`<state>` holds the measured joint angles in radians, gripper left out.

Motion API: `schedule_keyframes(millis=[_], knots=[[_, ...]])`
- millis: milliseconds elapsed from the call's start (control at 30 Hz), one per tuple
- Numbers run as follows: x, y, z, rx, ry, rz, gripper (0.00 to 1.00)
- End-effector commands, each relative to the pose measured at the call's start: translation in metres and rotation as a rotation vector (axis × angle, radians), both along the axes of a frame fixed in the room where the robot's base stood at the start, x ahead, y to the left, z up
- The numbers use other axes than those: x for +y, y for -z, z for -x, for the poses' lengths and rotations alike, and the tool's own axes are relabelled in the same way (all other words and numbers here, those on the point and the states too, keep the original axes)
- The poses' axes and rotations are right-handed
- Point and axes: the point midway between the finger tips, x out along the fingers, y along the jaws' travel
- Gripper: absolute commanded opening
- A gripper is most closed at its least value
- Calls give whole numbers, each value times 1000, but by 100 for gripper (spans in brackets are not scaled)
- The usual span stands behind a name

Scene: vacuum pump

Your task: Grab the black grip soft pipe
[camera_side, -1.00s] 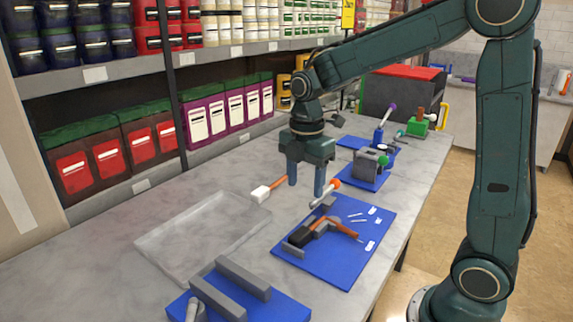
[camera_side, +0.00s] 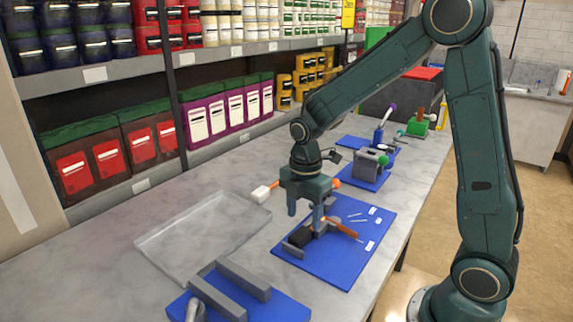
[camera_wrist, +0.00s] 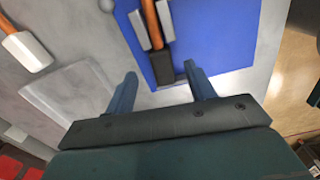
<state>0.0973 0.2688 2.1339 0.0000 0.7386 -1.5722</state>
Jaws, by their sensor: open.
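The soft pipe is orange with a black grip (camera_side: 301,238) and lies on the blue mat (camera_side: 345,272) in the side view. In the wrist view its black grip (camera_wrist: 163,71) points toward my gripper, and its orange part (camera_wrist: 151,20) runs between two grey holder walls (camera_wrist: 139,30). My gripper (camera_side: 305,214) is open and empty, pointing down above the near end of the pipe. In the wrist view the black grip shows between the two fingers of my gripper (camera_wrist: 163,82). The fingers appear apart from it. In the side view a finger partly hides the pipe.
A shallow grey tray (camera_side: 160,258) is at the left. A grey-walled fixture (camera_side: 235,290) is in front, and more fixtures stand behind.

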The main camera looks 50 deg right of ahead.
Motion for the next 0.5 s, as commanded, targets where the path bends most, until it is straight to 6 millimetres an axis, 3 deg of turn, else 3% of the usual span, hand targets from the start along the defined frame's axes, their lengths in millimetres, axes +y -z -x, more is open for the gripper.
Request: schedule_keyframes(millis=[267,500], knots=[[0,5,0,2,0,0,55],[1,28,2,4,0,0,55]])
